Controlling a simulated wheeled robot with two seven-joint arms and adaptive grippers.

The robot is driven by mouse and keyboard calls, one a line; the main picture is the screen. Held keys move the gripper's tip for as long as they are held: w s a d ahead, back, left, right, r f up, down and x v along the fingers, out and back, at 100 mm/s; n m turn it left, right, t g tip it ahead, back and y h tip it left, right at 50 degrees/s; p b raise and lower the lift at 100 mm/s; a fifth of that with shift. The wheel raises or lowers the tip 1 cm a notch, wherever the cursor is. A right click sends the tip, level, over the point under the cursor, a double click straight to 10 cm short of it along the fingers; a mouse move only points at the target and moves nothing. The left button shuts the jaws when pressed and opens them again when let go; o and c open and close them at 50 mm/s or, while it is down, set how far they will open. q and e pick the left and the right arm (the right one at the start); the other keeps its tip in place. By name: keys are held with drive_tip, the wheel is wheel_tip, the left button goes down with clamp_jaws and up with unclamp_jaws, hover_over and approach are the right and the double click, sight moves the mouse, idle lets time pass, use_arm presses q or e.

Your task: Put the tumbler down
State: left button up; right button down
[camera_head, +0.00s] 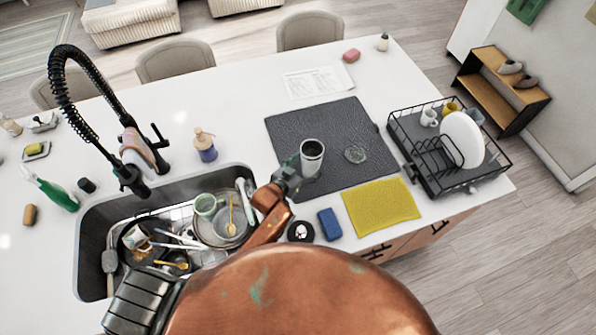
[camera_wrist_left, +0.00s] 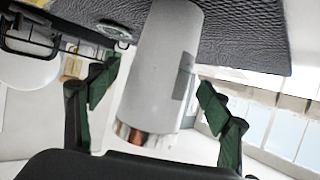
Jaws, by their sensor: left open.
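The tumbler (camera_head: 312,157) is a grey-white cup with a dark inside. It appears to stand upright on the dark grey drying mat (camera_head: 345,118), near the mat's left front part. My left gripper (camera_head: 293,170) is beside it. In the left wrist view the tumbler (camera_wrist_left: 160,70) fills the middle, between the two green-and-black fingers of my left gripper (camera_wrist_left: 155,95). The fingers are spread open, with a visible gap on each side. The tumbler's far end meets the mat (camera_wrist_left: 240,30) in that view. My right gripper is not in view.
A glass lid or dish (camera_head: 355,154) lies on the mat to the tumbler's right. A black dish rack (camera_head: 440,185) stands further right. A yellow cloth (camera_head: 381,206) and blue sponge (camera_head: 329,224) lie in front. The sink (camera_head: 95,230) with several dishes is left.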

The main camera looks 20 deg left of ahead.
use_arm(q)
drive_tip(key=v, duration=1)
drive_tip(key=shift+b, duration=0.35)
